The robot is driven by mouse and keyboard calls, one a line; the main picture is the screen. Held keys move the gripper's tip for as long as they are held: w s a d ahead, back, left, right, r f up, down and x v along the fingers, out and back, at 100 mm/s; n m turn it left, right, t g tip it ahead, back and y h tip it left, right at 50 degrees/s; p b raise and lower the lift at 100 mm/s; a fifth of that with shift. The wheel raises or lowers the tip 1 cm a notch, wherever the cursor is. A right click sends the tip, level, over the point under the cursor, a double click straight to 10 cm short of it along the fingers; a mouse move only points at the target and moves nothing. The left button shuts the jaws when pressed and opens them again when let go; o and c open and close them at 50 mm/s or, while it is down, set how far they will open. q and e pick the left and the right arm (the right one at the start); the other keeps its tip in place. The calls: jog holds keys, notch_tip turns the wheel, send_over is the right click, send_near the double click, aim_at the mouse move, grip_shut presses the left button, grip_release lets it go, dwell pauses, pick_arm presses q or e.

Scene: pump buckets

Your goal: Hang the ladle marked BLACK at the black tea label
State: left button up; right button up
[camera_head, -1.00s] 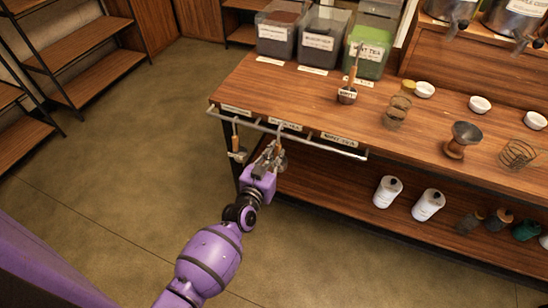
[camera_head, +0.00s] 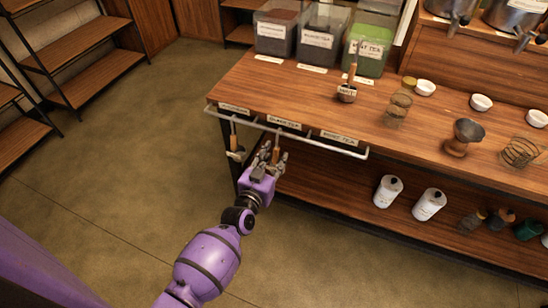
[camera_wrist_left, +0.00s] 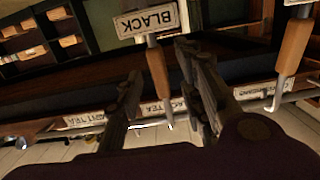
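The ladle marked BLACK shows its tag (camera_wrist_left: 145,20) and wooden handle (camera_wrist_left: 158,75) in the left wrist view, upside down there. Its hook end is at the rail (camera_wrist_left: 150,123). In the head view its handle (camera_head: 276,151) hangs upright below the middle, black tea label (camera_head: 284,123). My left gripper (camera_head: 268,162) is just in front of the rail. In the wrist view its fingers (camera_wrist_left: 160,95) are spread either side of the handle, with gaps. The ladle's bowl is hidden behind my gripper in the head view. My right gripper is out of view.
Another ladle (camera_head: 233,140) hangs at the rail's left label. A third ladle (camera_head: 347,92) stands on the counter (camera_head: 300,95). The mint tea label (camera_head: 339,137) is at right, with bare rail below. Bottles (camera_head: 388,190) stand on the lower shelf.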

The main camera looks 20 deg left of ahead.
pick_arm(q)
jog(key=shift+s, duration=0.4)
jog(key=s+r, duration=0.1)
jog(key=s, duration=1)
jog(key=shift+a, duration=0.25)
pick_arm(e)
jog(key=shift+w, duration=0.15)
pick_arm(q)
jog(key=shift+s, duration=0.1)
